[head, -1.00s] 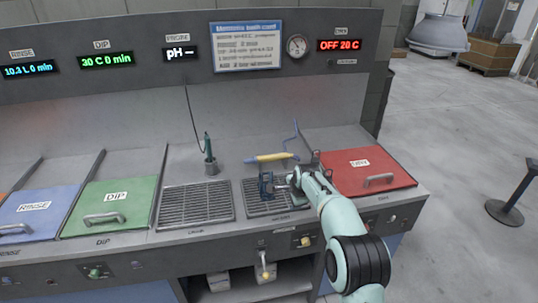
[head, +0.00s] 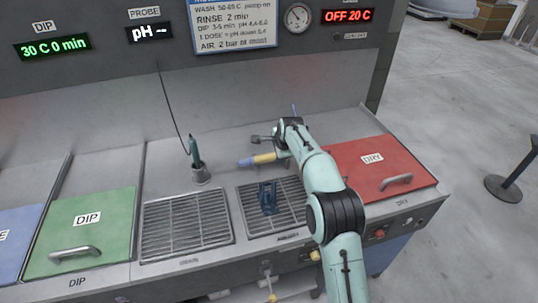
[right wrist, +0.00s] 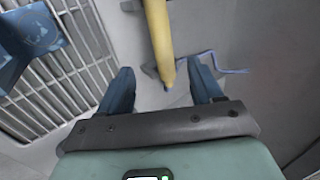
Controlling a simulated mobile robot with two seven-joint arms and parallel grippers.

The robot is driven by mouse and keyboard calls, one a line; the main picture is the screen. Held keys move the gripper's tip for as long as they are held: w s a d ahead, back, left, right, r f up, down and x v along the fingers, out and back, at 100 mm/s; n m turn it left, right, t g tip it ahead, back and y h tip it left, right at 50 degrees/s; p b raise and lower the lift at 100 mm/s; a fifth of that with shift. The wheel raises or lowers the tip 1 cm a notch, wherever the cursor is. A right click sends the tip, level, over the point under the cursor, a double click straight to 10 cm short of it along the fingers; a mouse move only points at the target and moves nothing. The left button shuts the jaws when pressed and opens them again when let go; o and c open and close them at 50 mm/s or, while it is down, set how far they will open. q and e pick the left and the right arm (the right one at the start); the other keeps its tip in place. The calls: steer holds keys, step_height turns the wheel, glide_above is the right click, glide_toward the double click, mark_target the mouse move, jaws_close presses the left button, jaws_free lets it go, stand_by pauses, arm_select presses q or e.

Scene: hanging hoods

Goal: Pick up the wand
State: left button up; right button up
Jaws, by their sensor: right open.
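The wand (head: 264,158) is a yellow rod with a blue-purple end. It lies on the counter behind the right grate, and its right end is hidden behind my right arm. In the right wrist view the yellow wand (right wrist: 158,35) comes down from the top edge, with its tapered end between the finger lines. A thin blue hose (right wrist: 222,67) lies beside that end. My right gripper (right wrist: 160,78) is open and empty, its fingers on either side of the wand's end; I cannot tell the height between them. My left gripper is not in view.
A blue block-like object (head: 267,198) stands on the right grate (head: 290,205). A green probe (head: 196,155) stands in a holder left of the wand. The red DRY lid (head: 350,160) is to the right. The back panel rises behind the counter.

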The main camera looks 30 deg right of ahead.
mark_target(270, 156)
steer(key=p+x, duration=0.1)
steer(key=x, duration=0.4)
steer(key=shift+w+r, duration=0.1)
steer(key=shift+w, duration=0.05)
steer(key=x, duration=0.1)
steer(key=p+x, duration=0.1)
steer(key=x, duration=0.3)
steer(key=shift+w+a+p, duration=0.25)
steer(key=shift+a+p, duration=0.05)
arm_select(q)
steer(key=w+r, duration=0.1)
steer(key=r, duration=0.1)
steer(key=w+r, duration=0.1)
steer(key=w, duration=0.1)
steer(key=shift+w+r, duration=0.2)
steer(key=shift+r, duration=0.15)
arm_select(e)
steer(key=shift+s, duration=0.15)
steer(key=shift+c, duration=1.2)
jaws_close()
